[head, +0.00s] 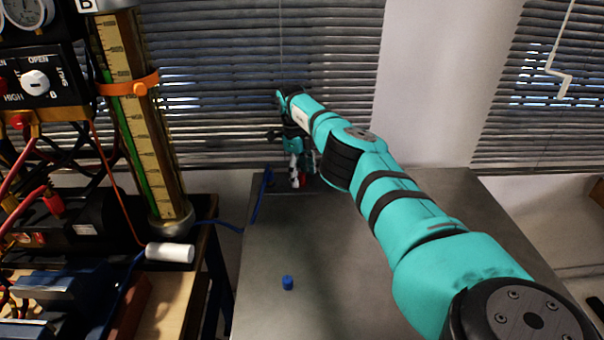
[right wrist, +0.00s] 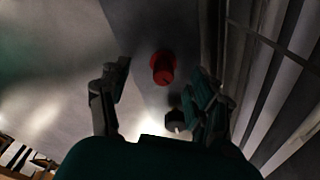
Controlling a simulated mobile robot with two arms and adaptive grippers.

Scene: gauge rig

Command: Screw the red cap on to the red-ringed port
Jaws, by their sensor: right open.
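The red cap (right wrist: 163,68) is on the grey metal table top, in the right wrist view. My right gripper (right wrist: 160,90) is open, with its fingers on either side of the line to the cap; the cap appears beyond the fingertips and not held. In the head view my right gripper (head: 300,174) hangs over the far end of the table, fingers down, and largely hides the cap. I cannot pick out a red-ringed port for certain; a small red fitting (head: 18,121) shows on the rig at the left. My left gripper is not in view.
A blue cap (head: 287,283) stands nearer on the table (head: 340,290). A dark round object (right wrist: 176,121) lies near the right finger. A white cylinder (head: 170,252) lies by the tall gauge column (head: 145,130). Window blinds (head: 230,80) stand behind the table.

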